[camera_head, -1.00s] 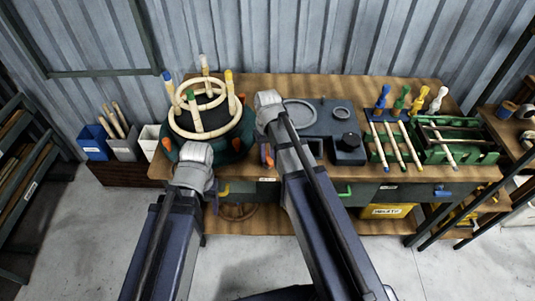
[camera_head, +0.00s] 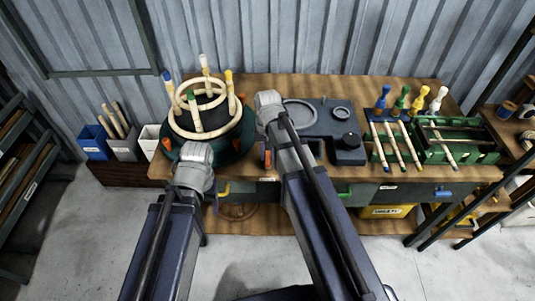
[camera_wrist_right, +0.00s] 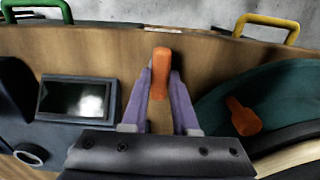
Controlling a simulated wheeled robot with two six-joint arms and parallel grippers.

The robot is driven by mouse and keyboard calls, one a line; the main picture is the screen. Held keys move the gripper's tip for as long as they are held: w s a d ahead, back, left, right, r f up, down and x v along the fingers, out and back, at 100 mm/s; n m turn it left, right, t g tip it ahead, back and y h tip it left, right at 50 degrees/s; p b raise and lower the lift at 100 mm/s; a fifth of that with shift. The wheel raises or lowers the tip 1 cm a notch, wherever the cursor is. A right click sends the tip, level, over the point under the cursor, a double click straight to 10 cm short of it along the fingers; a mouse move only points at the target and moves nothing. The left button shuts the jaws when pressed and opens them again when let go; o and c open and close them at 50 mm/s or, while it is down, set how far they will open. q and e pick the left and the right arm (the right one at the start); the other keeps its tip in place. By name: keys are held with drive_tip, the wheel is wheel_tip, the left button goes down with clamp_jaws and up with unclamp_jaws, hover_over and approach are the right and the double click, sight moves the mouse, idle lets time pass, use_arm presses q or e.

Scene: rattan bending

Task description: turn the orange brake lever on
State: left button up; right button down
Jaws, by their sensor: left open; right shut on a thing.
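The orange lever (camera_wrist_right: 160,72) stands between the two purple fingers of my right gripper (camera_wrist_right: 160,85) in the right wrist view. The fingers are shut on it, near the wooden table's front edge. In the head view the lever (camera_head: 268,156) shows beside my right arm, right of the round dark green base (camera_head: 232,148). My left gripper (camera_head: 212,192) is open at the table's front left, below that base. Its fingers are mostly hidden by my own wrist, and it is apart from the lever.
Another orange handle (camera_wrist_right: 242,117) sits on the green base in the wrist view. Rattan rings (camera_head: 197,132) with upright pegs stand on the base. A small dark-screened box (camera_wrist_right: 77,98) is left of the lever. Green (camera_wrist_right: 38,8) and yellow (camera_wrist_right: 266,24) handles line the front edge.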

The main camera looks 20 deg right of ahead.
sight(268, 157)
drive_tip(key=c, duration=0.7)
unclamp_jaws()
drive_tip(key=shift+r, duration=0.1)
wheel_tip(268, 157, up, 8)
drive_tip(key=p, duration=0.8)
drive_tip(key=shift+f, duration=0.2)
drive_tip(key=s+a+n, duration=0.2)
drive_tip(key=s+a, duration=0.1)
drive_tip(key=s, duration=0.1)
drive_tip(key=s+a+n, duration=0.2)
drive_tip(key=s+a, duration=0.2)
drive_tip(key=s, duration=0.1)
drive_tip(key=s+a+n+h, duration=0.1)
drive_tip(key=s+a+n, duration=0.2)
drive_tip(key=s, duration=0.2)
drive_tip(key=shift+s+a+r, duration=0.1)
drive_tip(key=shift+s+a, duration=0.1)
drive_tip(key=shift+s, duration=0.05)
